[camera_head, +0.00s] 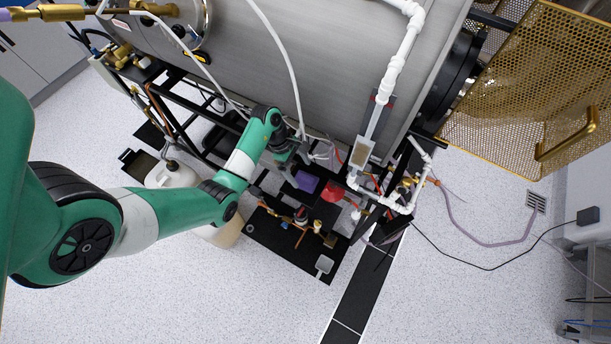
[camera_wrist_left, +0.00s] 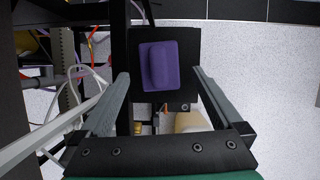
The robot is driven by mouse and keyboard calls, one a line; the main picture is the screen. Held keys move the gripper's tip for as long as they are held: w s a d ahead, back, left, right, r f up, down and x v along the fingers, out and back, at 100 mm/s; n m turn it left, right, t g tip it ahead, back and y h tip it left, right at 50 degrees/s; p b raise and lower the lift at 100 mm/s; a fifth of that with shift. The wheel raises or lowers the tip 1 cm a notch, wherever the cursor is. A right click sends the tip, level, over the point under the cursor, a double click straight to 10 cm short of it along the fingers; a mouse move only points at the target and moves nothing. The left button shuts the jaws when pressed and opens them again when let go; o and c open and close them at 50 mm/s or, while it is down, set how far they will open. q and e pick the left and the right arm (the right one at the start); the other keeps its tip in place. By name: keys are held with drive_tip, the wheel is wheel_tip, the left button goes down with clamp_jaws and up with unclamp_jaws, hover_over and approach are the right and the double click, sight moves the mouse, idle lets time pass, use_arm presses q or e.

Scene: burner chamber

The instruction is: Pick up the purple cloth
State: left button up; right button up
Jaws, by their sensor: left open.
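The purple cloth (camera_head: 306,181) lies folded on a black board under the large metal cylinder. In the left wrist view the purple cloth (camera_wrist_left: 170,66) appears as a folded rectangle beyond my fingertips, between their lines. My left gripper (camera_head: 288,156) is above and just left of the cloth in the head view. In the left wrist view my left gripper (camera_wrist_left: 161,77) shows its two fingers wide apart with nothing between them. The cloth looks apart from the fingers, though the exact gap cannot be told. My right gripper is not in view.
A red round item (camera_head: 332,191) sits beside the cloth. Small tools and fittings lie on the black board (camera_head: 290,262). The metal cylinder (camera_head: 300,55) and white pipes (camera_head: 385,85) crowd the space above. A white jug (camera_head: 172,175) stands to the left.

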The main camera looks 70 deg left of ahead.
sight(304, 176)
use_arm(q)
drive_tip(key=b+x, duration=0.1)
drive_tip(key=x, duration=0.4)
drive_tip(key=shift+f+b, duration=0.1)
drive_tip(key=shift+b, duration=0.3)
drive_tip(key=shift+c, duration=0.2)
drive_tip(key=c, duration=1.2)
